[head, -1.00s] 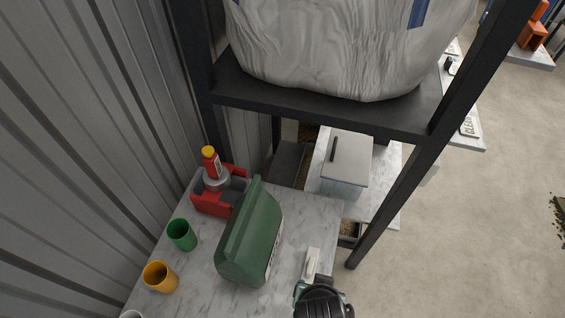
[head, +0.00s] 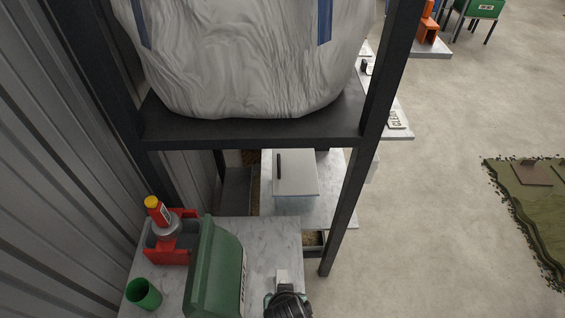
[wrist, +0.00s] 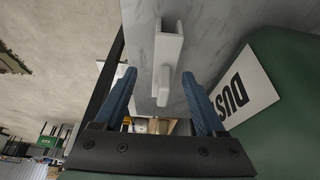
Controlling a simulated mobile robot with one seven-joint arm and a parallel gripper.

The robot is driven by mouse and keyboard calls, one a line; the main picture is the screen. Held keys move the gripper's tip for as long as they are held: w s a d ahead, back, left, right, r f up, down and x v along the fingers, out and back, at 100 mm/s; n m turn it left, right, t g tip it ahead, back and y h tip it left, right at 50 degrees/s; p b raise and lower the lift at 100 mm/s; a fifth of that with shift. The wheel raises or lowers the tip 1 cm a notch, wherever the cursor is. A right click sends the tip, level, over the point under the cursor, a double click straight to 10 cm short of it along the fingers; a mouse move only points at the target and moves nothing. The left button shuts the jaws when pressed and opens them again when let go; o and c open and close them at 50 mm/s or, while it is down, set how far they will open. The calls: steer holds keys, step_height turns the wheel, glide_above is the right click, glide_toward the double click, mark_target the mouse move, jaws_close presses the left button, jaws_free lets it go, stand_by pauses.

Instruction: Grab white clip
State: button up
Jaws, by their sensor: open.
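The white clip (wrist: 170,47) is a pale, narrow piece with a raised end, at the marble counter (wrist: 212,30). In the wrist view it lies ahead of my gripper (wrist: 159,73), and its near end reaches between the two blue fingertips. The fingers are open, with gaps on both sides of the clip. In the head view the clip (head: 282,275) shows just beyond my dark gripper (head: 287,296), which hides part of it. Whether any finger touches it cannot be told.
A green bin (head: 217,268) with a "DUS" label stands close beside the clip. A red holder with a bottle (head: 162,235) and a green cup (head: 144,293) are further left.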

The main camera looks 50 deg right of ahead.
steer(key=shift+w+x, duration=0.15)
steer(key=shift+x, duration=0.85)
steer(key=shift+w+x, duration=0.2)
steer(key=shift+x, duration=0.85)
steer(key=shift+r, duration=0.1)
jaws_close()
